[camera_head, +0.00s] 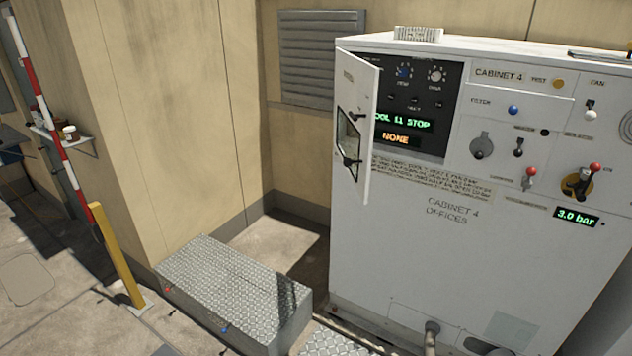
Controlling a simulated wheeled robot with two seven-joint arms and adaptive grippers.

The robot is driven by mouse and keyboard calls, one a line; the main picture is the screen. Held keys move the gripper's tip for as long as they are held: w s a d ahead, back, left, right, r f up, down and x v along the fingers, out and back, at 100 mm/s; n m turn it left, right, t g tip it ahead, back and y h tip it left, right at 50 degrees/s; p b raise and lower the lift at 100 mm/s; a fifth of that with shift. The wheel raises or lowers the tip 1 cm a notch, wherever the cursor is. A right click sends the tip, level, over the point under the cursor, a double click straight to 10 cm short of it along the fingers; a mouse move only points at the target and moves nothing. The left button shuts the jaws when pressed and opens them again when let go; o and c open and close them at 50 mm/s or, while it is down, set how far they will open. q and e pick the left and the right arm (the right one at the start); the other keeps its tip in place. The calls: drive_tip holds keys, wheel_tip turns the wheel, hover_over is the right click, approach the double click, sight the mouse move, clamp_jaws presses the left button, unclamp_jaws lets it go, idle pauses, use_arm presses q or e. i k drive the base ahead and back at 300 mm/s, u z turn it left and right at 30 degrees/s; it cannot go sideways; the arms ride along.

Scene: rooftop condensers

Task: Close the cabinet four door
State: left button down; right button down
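Cabinet four (400,255) is a large white box on the right, labelled "CABINET 4 OFFICES". Its small white door (367,120) is hinged at the left of the black control panel (430,85) and stands open, swung out toward me. The door has a dark-framed window or latch piece (348,140) on it. The panel behind shows two knobs, green text ending in "STOP" and orange "NONE". Neither of my grippers is in view.
A metal tread-plate step (225,285) lies on the floor left of the cabinet. A yellow post (118,255) and a red-white pole (62,140) stand further left. Levers and knobs, including a red-tipped lever (580,182), stick out of the cabinet's front right.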

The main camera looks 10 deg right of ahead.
sight(357, 80)
drive_tip(key=z, duration=0.2)
drive_tip(key=i, duration=1)
drive_tip(key=z, duration=0.6)
